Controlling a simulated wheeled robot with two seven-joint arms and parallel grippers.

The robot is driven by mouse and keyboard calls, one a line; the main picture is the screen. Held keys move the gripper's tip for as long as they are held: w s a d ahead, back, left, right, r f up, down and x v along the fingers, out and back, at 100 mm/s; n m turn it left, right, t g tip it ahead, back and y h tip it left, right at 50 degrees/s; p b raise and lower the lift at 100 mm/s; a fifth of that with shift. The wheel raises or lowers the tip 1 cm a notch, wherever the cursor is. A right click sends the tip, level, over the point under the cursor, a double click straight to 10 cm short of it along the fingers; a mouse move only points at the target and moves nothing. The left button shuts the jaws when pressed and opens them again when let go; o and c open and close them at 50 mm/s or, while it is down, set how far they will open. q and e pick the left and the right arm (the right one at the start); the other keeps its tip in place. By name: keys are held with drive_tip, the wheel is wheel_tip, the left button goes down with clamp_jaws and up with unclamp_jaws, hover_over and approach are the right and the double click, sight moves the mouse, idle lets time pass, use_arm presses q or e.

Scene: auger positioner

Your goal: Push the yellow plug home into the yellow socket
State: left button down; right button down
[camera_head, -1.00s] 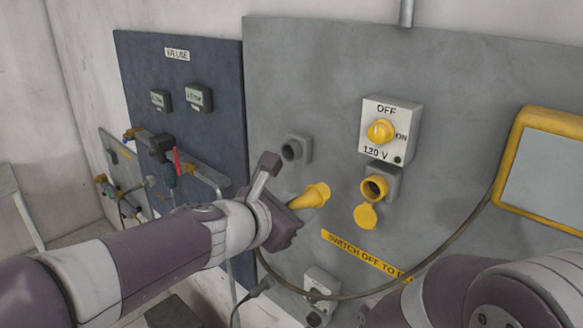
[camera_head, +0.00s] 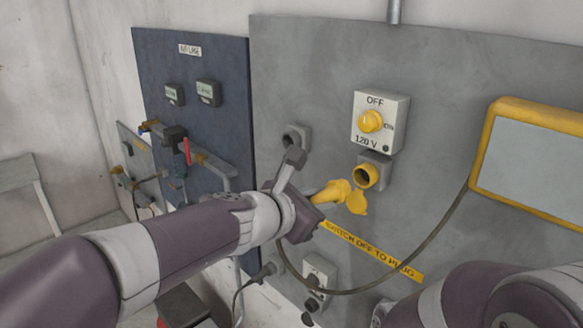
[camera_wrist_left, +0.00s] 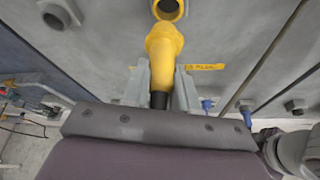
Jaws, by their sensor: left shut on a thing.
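The yellow plug (camera_head: 334,191) is held in my left gripper (camera_head: 312,203), which is shut on its rear part. The plug also shows in the left wrist view (camera_wrist_left: 163,55), between the two fingers (camera_wrist_left: 160,88). The yellow socket (camera_head: 367,176) is an open round ring in a grey box under the 120 V switch, and it shows at the top of the left wrist view (camera_wrist_left: 168,9). The plug's nose is apart from the socket, below and left of it in the head view. The socket's yellow cap (camera_head: 357,202) hangs open below it. My right gripper is not in view.
The 120 V switch box (camera_head: 380,121) sits just above the socket. A grey socket (camera_head: 296,137) is to the left. A yellow-framed screen (camera_head: 535,150) is on the right, with a cable hanging across the panel. The blue panel (camera_head: 195,60) carries gauges and valves.

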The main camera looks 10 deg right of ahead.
sight(335, 193)
use_arm(q)
drive_tip(key=shift+w+d, duration=0.15)
drive_tip(key=shift+d, duration=0.25)
drive_tip(key=shift+w+d+f, duration=0.1)
drive_tip(key=shift+w+d, duration=0.65)
drive_tip(key=shift+d, duration=0.35)
drive_tip(key=shift+w+d, duration=0.25)
drive_tip(key=shift+w, duration=0.15)
drive_tip(key=shift+s, duration=0.1)
drive_tip(key=shift+s+a, duration=0.1)
drive_tip(key=shift+s, duration=0.05)
drive_tip(key=shift+w, duration=0.2)
drive_tip(key=shift+s, duration=0.15)
drive_tip(key=shift+w+d, duration=0.35)
drive_tip(key=shift+d, duration=0.05)
